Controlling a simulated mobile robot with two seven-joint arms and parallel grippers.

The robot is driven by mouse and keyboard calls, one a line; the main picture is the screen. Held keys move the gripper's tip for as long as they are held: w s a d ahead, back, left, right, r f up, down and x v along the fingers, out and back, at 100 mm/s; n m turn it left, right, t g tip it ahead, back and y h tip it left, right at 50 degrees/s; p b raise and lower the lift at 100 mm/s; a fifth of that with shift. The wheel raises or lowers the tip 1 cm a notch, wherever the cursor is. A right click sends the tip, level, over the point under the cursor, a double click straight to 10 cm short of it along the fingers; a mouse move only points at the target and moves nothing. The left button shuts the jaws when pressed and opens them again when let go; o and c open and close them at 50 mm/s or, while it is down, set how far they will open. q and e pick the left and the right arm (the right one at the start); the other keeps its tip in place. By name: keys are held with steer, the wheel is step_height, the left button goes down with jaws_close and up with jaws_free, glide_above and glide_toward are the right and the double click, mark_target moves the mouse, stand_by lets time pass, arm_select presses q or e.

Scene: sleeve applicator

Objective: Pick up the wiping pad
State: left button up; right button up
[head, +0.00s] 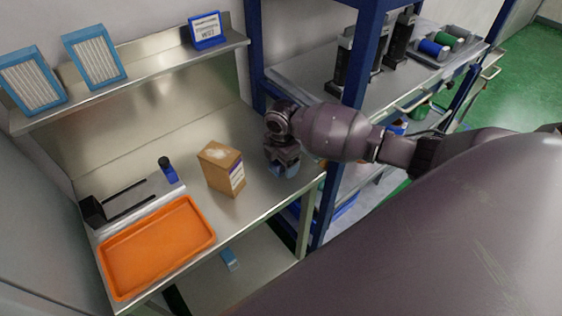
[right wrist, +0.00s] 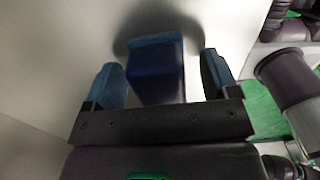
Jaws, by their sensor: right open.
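The likely wiping pad (right wrist: 157,75) is a dark blue block with a lighter blue edge in the right wrist view. It stands between the two blue fingers of my right gripper (head: 283,168), with a visible gap on each side. The gripper is open and points down at the right end of the steel bench (head: 262,132). In the head view the gripper largely hides the pad, and I cannot separate its blue from the fingertips. Whether the pad touches the bench is unclear. My left gripper is not in view.
A cardboard box (head: 222,168) stands just left of my right gripper. Further left are an orange tray (head: 157,245) and a fixture with black rails (head: 125,200). A blue rack post (head: 362,55) rises close behind my right arm. Bare bench lies behind the box.

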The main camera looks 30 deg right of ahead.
steer(key=shift+f, duration=0.15)
steer(key=c, duration=1)
